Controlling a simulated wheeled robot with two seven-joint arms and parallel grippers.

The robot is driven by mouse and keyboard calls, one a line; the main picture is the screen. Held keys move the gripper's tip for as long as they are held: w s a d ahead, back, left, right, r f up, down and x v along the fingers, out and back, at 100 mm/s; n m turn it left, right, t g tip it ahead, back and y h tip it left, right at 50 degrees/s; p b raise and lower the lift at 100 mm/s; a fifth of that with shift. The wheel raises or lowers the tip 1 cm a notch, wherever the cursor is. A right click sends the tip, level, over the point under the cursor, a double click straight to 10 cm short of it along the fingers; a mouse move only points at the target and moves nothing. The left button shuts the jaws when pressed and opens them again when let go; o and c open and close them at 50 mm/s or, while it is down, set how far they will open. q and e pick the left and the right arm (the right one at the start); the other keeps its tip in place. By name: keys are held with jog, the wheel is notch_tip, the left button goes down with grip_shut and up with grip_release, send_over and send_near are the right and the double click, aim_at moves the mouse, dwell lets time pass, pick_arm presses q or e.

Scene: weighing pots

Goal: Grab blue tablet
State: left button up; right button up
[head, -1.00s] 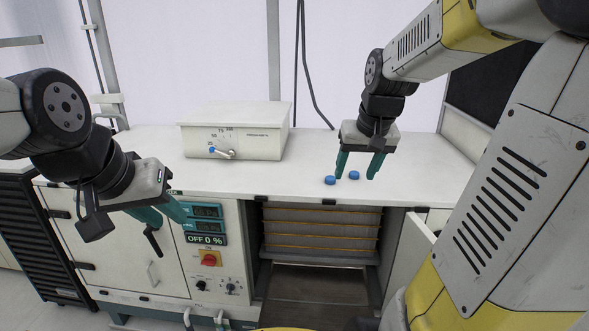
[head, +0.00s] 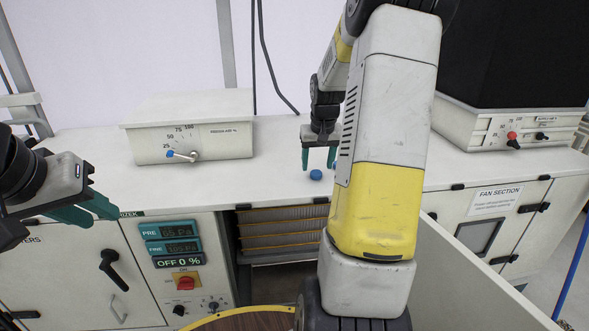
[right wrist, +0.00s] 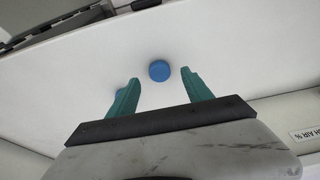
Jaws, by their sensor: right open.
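A round blue tablet (head: 315,174) lies on the white worktop near its front edge. In the right wrist view this tablet (right wrist: 159,71) shows just beyond the fingertips, in line with the gap between them.
A white control box (head: 190,140) with a lever stands on the worktop to the left. A second box (head: 512,128) with knobs stands at the right. My right arm hides part of the worktop. The worktop left of the tablet is clear.

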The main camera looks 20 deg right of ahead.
aim_at(316, 172)
jog(key=x, duration=0.3)
jog(key=shift+w+f, duration=0.15)
jog(key=shift+c, duration=0.2)
grip_shut()
